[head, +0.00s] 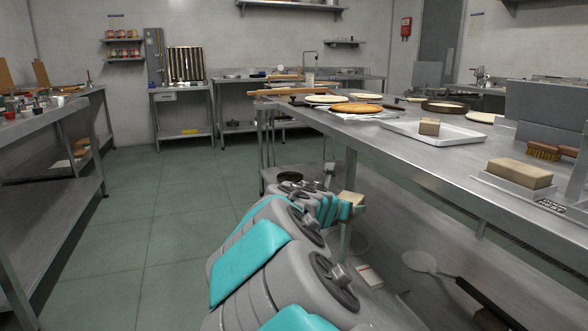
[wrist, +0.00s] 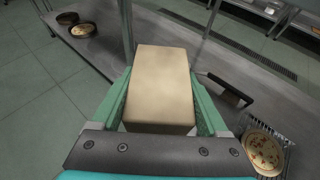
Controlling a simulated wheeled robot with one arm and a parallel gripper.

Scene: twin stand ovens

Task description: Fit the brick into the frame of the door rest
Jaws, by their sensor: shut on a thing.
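My gripper (head: 346,208) is shut on a tan brick (wrist: 162,85), holding it between two teal fingers in the wrist view. Its end also shows in the head view (head: 352,197), beside the table leg and below the tabletop. A second tan brick (head: 520,173) sits in a shallow metal holder (head: 512,188) on the right of the table; whether this is the door rest's frame I cannot tell.
The steel table (head: 390,150) has its edge and leg close to my arm. Its lower shelf holds a peel (head: 430,263) and, in the wrist view, a pizza (wrist: 264,150) on a rack. A brush (head: 545,151) lies behind the second brick. The floor (head: 165,215) at left is clear.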

